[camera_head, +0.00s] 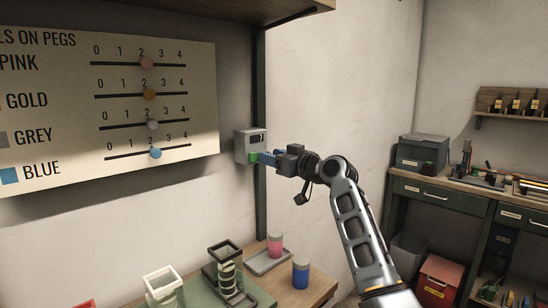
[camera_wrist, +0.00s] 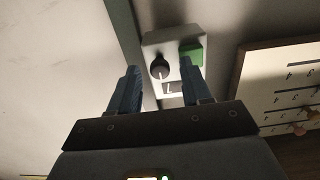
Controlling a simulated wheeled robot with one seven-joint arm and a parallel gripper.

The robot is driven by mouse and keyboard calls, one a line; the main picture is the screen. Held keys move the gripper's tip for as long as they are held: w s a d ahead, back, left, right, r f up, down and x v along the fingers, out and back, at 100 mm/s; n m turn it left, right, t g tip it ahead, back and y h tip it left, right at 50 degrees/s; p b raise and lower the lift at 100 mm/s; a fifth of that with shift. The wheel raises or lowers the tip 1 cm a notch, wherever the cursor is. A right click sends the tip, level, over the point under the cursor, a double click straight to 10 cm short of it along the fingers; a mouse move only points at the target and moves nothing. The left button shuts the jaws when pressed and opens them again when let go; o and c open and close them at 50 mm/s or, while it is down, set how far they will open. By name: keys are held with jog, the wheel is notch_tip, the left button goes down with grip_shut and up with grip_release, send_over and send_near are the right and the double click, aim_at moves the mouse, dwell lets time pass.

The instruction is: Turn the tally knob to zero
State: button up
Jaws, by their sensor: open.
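A small pale grey box (camera_head: 243,146) is fixed to a dark green post on the wall; it also shows in the wrist view (camera_wrist: 150,42). In the wrist view it carries a round black knob (camera_wrist: 159,70) with a light pointer line, a green button (camera_wrist: 191,55) and a small display (camera_wrist: 173,87) whose digit I cannot read surely. My gripper (camera_wrist: 159,66) is open, its blue fingers on either side of the knob in the picture. I cannot tell whether they touch it. In the head view my gripper (camera_head: 264,158) is at the box's lower front and hides the knob.
A board (camera_head: 204,110) with PINK, GOLD, GREY and BLUE scales hangs left of the box, its coloured beads near 2. Below, a bench (camera_head: 318,285) holds a pink spool (camera_head: 275,244), a blue spool (camera_head: 300,273) and holders. Workbenches stand at right.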

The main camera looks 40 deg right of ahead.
jog(key=shift+c, duration=0.4)
grip_shut()
jog(key=shift+d+f+m+p, duration=0.1)
jog(key=shift+m+p, duration=2.15)
jog(key=shift+m, duration=2.25)
jog(key=shift+d+m+p, duration=0.1)
jog(key=shift+m+p, duration=2.1)
jog(key=shift+m, duration=2.3)
